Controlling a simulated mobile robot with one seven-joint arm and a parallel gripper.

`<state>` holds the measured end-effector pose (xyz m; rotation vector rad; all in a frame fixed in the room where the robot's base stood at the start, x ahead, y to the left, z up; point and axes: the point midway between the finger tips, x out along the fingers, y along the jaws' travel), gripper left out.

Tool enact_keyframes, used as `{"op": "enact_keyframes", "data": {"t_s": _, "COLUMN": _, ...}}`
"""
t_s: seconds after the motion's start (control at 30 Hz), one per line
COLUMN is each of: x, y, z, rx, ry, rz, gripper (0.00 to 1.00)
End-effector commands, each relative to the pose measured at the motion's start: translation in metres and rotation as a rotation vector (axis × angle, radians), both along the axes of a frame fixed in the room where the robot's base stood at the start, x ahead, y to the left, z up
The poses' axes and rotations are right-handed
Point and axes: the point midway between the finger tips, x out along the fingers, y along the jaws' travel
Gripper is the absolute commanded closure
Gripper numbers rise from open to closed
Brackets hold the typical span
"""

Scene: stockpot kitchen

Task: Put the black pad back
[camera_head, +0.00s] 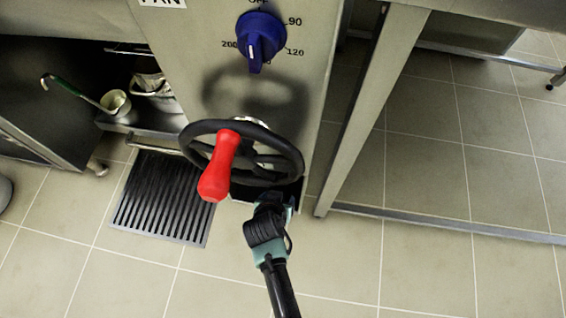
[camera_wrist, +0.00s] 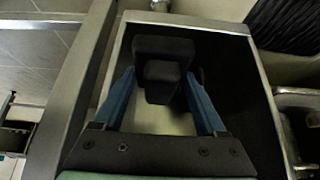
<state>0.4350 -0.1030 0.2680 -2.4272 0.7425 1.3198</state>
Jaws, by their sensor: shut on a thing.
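My gripper (camera_head: 272,200) is below the black handwheel on the machine's front in the head view. In the wrist view, a black blocky pad (camera_wrist: 163,47) is between the two blue fingers of my gripper (camera_wrist: 160,90), and the fingers are shut on it. The pad has a wider far part and a smaller block nearer me. Beyond it is a dark, grey-edged recess or underside of the machine (camera_wrist: 230,65). I cannot tell whether the pad touches it. In the head view the pad cannot be told apart from my dark gripper.
The handwheel (camera_head: 285,146) with its red handle (camera_head: 219,166) is just above my gripper. A blue knob (camera_head: 261,38) is higher up. A slatted floor grate (camera_head: 167,195) lies left, and a metal table leg (camera_head: 372,105) stands right. Tiled floor in front is clear.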

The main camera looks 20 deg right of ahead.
Motion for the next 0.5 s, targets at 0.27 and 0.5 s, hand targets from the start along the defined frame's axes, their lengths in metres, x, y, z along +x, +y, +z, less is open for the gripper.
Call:
{"op": "enact_keyframes", "data": {"t_s": 0.27, "x": 0.054, "y": -0.037, "z": -0.004, "rx": 0.000, "ry": -0.004, "rz": -0.003, "gripper": 0.87}}
{"op": "enact_keyframes", "data": {"t_s": 0.5, "x": 0.054, "y": -0.037, "z": -0.030, "rx": -0.001, "ry": 0.002, "rz": 0.000, "gripper": 0.87}}
